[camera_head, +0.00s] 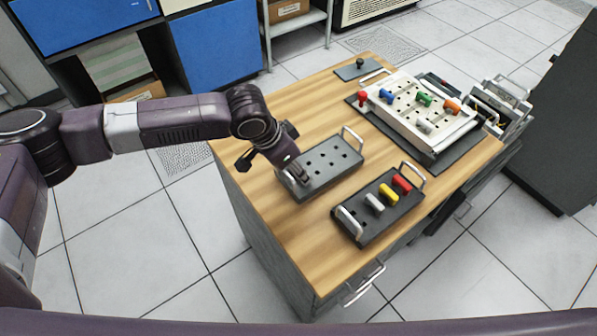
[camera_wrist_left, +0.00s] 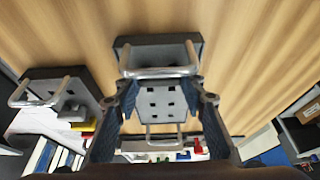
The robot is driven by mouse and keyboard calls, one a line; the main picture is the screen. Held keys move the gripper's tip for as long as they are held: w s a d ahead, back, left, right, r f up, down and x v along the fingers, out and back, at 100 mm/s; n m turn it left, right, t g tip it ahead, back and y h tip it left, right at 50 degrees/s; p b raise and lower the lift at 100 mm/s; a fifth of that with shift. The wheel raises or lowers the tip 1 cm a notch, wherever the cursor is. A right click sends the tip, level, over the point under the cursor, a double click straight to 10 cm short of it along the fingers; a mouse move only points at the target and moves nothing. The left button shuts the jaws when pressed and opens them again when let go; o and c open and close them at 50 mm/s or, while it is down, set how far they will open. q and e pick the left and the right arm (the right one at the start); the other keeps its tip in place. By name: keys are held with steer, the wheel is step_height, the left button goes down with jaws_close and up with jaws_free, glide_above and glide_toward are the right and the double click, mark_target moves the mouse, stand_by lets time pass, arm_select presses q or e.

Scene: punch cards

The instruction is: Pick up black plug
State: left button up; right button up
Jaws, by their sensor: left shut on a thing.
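The only black knob-like piece I see that could be the black plug (camera_head: 360,63) stands on a small dark plate at the table's back edge, apart from my gripper. My left gripper (camera_head: 302,180) is down at the left end of an empty dark holed block (camera_head: 333,166). In the left wrist view its two fingers (camera_wrist_left: 164,84) stand either side of the block's end handle (camera_wrist_left: 160,72) and seem shut on it. No plug shows between the fingers. The block's holes (camera_wrist_left: 161,102) look empty. My right gripper is not in view.
A second dark block (camera_head: 362,234) holds white, yellow and red plugs. A white board (camera_head: 398,113) with red, blue, green, orange and white plugs lies at the back right. Bare wooden table (camera_head: 300,110) lies behind the empty block. A dark cabinet (camera_head: 560,130) stands right.

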arm_select(q)
steer(key=shift+r, duration=0.15)
steer(key=shift+c, duration=0.4)
step_height(320, 180, up, 25)
steer(key=p, duration=0.4)
steer(key=shift+p, duration=0.3)
stand_by(0.5)
